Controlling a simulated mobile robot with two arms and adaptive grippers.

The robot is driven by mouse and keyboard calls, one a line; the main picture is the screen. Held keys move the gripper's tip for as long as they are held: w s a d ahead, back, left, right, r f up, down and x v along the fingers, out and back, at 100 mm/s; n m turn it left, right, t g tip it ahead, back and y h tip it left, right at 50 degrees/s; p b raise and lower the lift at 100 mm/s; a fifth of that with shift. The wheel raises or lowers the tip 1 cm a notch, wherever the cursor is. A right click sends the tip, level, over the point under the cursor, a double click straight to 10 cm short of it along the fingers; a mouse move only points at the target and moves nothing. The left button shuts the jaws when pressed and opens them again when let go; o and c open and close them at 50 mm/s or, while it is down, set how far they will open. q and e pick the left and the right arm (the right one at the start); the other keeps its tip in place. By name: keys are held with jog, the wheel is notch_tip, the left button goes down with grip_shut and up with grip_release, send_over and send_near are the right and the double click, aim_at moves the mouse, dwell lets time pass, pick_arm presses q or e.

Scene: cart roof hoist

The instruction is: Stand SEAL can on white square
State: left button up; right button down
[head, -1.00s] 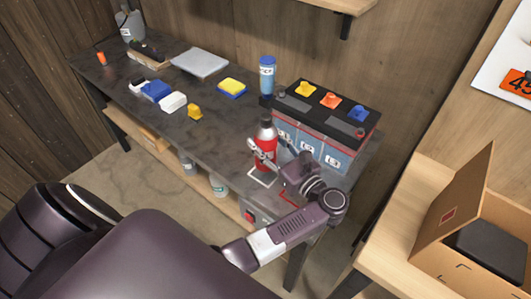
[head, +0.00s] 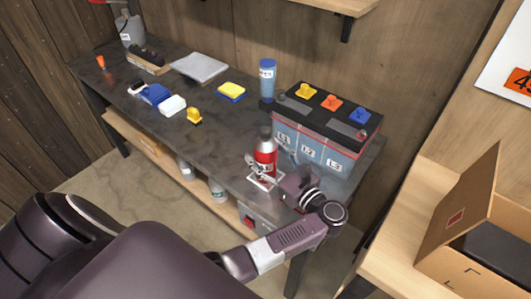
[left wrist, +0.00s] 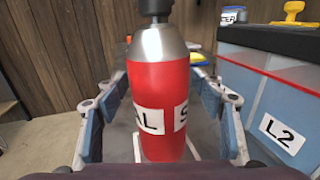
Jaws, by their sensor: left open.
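The SEAL can (head: 265,160) is a red bottle-like can with a silver shoulder and black top. It stands upright at the white square (head: 262,186), an outline on the dark bench near its front edge. The square shows around the can's foot, but the fingers hide part of it. In the left wrist view the can (left wrist: 158,90) fills the middle, with label pieces showing. My left gripper (head: 268,170) is open, with one finger on each side of the can and gaps visible between. My right gripper is not in view.
A battery-like box (head: 318,140) marked L1, L2, L3 stands close behind and right of the can. A blue bottle (head: 267,80) stands behind. A yellow item (head: 194,116), sponge (head: 231,91) and white block (head: 172,105) lie left. An open carton (head: 460,215) is at right.

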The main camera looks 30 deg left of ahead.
aim_at(272, 160)
pick_arm(q)
jog(key=shift+r, duration=0.2)
jog(key=b+v, duration=0.2)
jog(key=v, duration=0.4)
jog(key=shift+d+f, duration=0.2)
jog(key=shift+s+d+r, duration=0.15)
jog(key=shift+s+d, duration=0.1)
jog(key=shift+d, duration=0.3)
